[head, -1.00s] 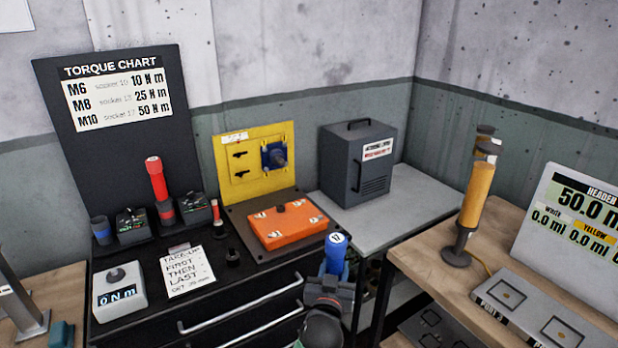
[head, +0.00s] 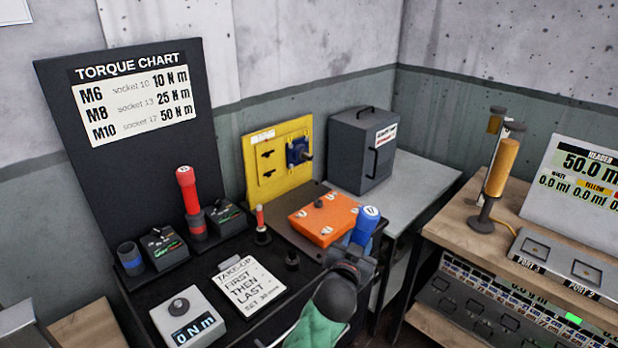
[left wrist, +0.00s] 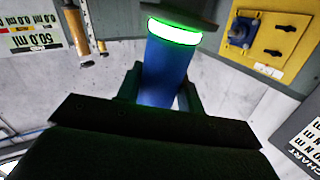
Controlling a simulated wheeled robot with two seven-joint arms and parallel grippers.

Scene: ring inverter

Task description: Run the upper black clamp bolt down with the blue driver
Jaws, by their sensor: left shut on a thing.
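The blue driver (head: 366,228), with a white label marked 17 on its end, is held in my left gripper (head: 350,260) at the front right of the black bench. In the left wrist view the driver (left wrist: 165,72) stands between the two fingers, with a lit green ring around it. The yellow panel (head: 255,190) stands behind, apart from the driver. It carries the upper black clamp bolt (head: 268,154), a lower black bolt (head: 268,173) and a blue part (head: 298,152). My right gripper is out of view.
An orange block (head: 322,220) lies between the driver and the panel. A red driver (head: 187,190) and chargers stand at left. A grey box (head: 362,155) stands right of the panel. A bench with yellow cylinders (head: 502,165) is at far right.

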